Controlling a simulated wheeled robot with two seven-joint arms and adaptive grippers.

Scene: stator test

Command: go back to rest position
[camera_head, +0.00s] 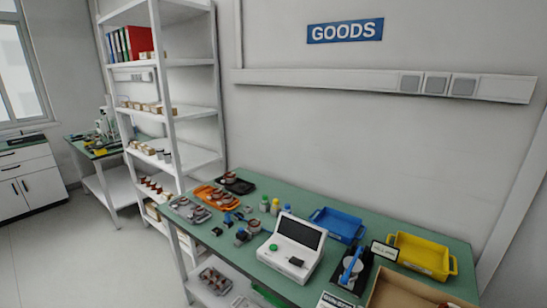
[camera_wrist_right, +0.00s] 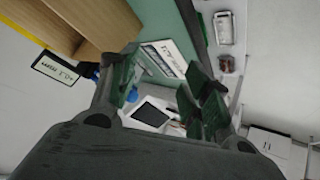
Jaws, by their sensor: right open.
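My right gripper (camera_wrist_right: 162,84) shows in the right wrist view with its green-padded fingers apart and nothing between them. It hangs over the table area. Beyond the fingers are the white device with a dark screen (camera_wrist_right: 150,113) and a white printed sign (camera_wrist_right: 166,57). Neither of my grippers shows in the head view. The left gripper is in no view.
The green table (camera_head: 205,250) holds a white tester (camera_head: 291,247), a blue bin (camera_head: 338,225), a yellow bin (camera_head: 421,255), a cardboard box (camera_head: 392,290) and an orange tray (camera_head: 210,196). White shelving (camera_head: 170,75) stands behind left. Floor at left (camera_head: 75,260) is clear.

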